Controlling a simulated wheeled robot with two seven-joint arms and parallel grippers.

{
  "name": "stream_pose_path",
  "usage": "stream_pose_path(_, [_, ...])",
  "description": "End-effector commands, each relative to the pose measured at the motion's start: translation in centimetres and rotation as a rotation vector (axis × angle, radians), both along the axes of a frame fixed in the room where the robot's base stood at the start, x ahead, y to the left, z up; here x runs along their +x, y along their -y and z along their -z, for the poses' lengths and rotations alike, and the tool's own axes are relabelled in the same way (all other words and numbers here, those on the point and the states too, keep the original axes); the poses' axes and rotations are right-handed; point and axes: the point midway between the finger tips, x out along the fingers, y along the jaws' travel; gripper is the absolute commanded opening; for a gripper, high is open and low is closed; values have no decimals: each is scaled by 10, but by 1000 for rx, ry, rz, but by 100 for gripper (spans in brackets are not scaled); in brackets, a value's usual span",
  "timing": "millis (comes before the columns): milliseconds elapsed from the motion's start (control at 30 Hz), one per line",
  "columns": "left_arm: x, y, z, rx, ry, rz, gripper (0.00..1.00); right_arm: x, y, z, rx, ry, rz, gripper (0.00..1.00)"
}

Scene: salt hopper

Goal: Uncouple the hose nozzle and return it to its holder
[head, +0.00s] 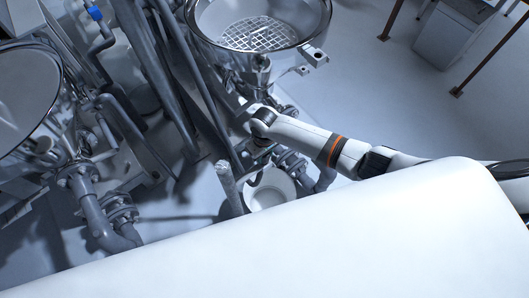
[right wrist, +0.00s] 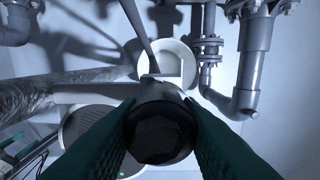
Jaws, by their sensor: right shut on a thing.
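My right gripper (head: 259,150) is low between the pipes, below the grated hopper, and is mostly hidden by its own wrist in the head view. In the right wrist view its two dark green fingers (right wrist: 160,104) are shut on a round, dark-ended body, which I take to be the hose nozzle (right wrist: 160,133). A pale grey part extends from it toward the top of the picture. I cannot tell whether the nozzle is coupled to anything. I cannot make out its holder. My left gripper is not in view.
A steel hopper with a grate (head: 255,33) stands above the arm; another vessel (head: 22,90) is at left. A white bucket (head: 272,188) is on the floor near the gripper. Flanged pipes (right wrist: 252,60) and a foil-like silver pipe (right wrist: 25,103) crowd this area. Open floor lies at right.

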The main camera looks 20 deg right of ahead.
Motion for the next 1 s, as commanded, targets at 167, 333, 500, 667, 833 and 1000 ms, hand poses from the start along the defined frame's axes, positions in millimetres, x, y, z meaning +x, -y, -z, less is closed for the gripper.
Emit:
stream_pose_path(167, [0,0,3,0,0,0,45,0,0,4,0,0,0,0])
stream_pose_path(333, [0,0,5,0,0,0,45,0,0,8,0,-1,1,0])
stream_pose_path(500, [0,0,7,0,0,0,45,0,0,11,0,0,1,0])
stream_pose_path(667, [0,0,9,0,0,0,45,0,0,14,1,0,1,0])
stream_pose_path(833, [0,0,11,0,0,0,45,0,0,18,1,0,1,0])
stream_pose_path(1000, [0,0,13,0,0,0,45,0,0,21,1,0,1,0])
